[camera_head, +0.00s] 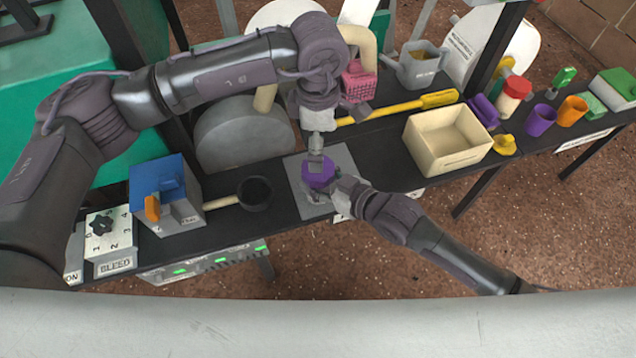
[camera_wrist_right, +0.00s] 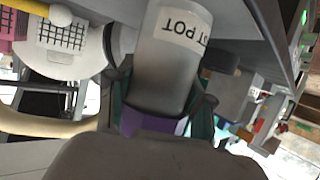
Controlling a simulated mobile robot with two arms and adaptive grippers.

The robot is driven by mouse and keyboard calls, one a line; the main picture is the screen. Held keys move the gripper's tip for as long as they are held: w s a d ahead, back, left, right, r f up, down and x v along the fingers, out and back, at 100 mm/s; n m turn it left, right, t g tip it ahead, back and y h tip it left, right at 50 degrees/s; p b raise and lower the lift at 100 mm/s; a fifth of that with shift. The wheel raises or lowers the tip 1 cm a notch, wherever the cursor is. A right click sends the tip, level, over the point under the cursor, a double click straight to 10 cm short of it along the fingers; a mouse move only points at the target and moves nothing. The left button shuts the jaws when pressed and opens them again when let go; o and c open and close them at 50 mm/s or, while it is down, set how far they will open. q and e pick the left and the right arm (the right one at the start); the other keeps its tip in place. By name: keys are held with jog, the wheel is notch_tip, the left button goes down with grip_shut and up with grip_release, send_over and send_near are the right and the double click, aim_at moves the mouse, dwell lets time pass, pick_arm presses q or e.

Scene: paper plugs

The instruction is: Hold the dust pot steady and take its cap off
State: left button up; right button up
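The dust pot (camera_wrist_right: 165,70) is a grey cylinder with a white label reading "ST POT", upside down in the right wrist view. Its purple cap (camera_head: 319,171) shows from above in the head view, over a grey mat (camera_head: 342,158) on the bench; most of the body is hidden there. My right gripper (camera_head: 335,187) is at the cap from the front right. In the wrist view its teal-padded fingers flank the purple part (camera_wrist_right: 155,125); firm contact is unclear. My left gripper (camera_head: 316,150) points down just behind the cap; its fingertips and any hold are unclear.
A black pan (camera_head: 255,192) and a blue-topped box (camera_head: 165,195) stand left of the mat. A cream bin (camera_head: 447,140), a yellow-handled tool (camera_head: 400,106) and a watering can (camera_head: 418,65) are to the right and behind. The bench's front edge is close to the mat.

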aim_at(318, 182)
grip_shut()
pick_arm(q)
jog(key=shift+c, duration=0.8)
jog(key=m, duration=0.4)
jog(key=shift+m, duration=0.3)
jog(key=shift+c, duration=0.2)
jog(key=m, duration=1.7)
jog(key=shift+r+m, duration=0.1)
jog(key=shift+m, duration=0.2)
jog(key=shift+f, duration=0.55)
notch_tip(318, 182, down, 7)
jog(key=shift+r, duration=0.1)
